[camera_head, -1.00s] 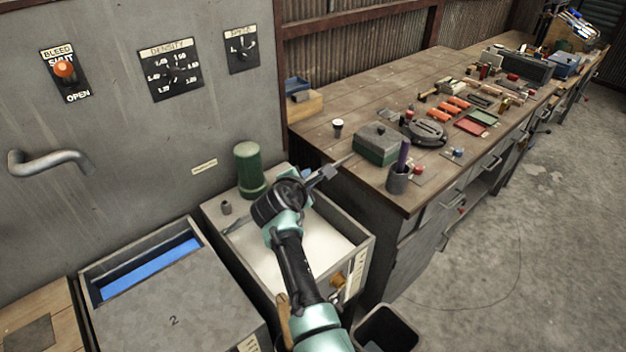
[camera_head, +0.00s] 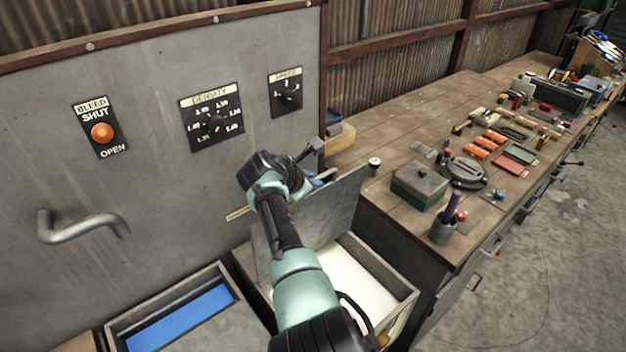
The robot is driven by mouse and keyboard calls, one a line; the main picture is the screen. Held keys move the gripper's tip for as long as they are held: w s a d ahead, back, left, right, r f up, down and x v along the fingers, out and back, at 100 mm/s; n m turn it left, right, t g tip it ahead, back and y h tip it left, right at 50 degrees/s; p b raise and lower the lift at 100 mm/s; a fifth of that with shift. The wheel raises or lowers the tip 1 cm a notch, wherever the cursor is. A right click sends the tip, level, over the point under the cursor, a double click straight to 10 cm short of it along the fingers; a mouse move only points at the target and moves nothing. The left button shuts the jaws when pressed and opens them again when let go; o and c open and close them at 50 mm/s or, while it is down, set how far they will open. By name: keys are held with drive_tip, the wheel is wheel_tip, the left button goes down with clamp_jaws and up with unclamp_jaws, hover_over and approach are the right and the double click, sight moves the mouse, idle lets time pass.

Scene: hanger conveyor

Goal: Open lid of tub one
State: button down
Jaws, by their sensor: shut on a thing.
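The lid (camera_head: 341,208) of the tub is a grey metal panel. It stands raised near upright at the tub's back, its broad face showing. The open tub (camera_head: 403,294) below it has grey walls and white contents; I read no number on it. My gripper (camera_head: 312,160) is at the lid's upper edge, shut on the lid. My wrist and arm cover the lid's middle and the tub's left part. The fingertips' exact contact with the lid is hard to see.
A second tub (camera_head: 122,327) with blue contents is at the lower left. The grey panel wall (camera_head: 160,190) with dials and a bent handle (camera_head: 82,228) rises behind. A cluttered workbench (camera_head: 405,130) stands close on the right. Floor beyond it is clear.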

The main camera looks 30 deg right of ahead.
idle(0.4)
drive_tip(key=c, duration=0.9)
unclamp_jaws()
drive_tip(key=shift+a+r, duration=0.1)
drive_tip(key=shift+s+a+r+p, duration=0.2)
drive_tip(key=shift+a+r+p, duration=0.1)
drive_tip(key=shift+a+r, duration=0.05)
drive_tip(key=b+v, duration=0.1)
drive_tip(key=v, duration=1)
drive_tip(key=shift+s+a+r+b, duration=0.1)
drive_tip(key=shift+a+r+b, duration=0.15)
drive_tip(key=shift+b, duration=0.1)
drive_tip(key=shift+d, duration=0.1)
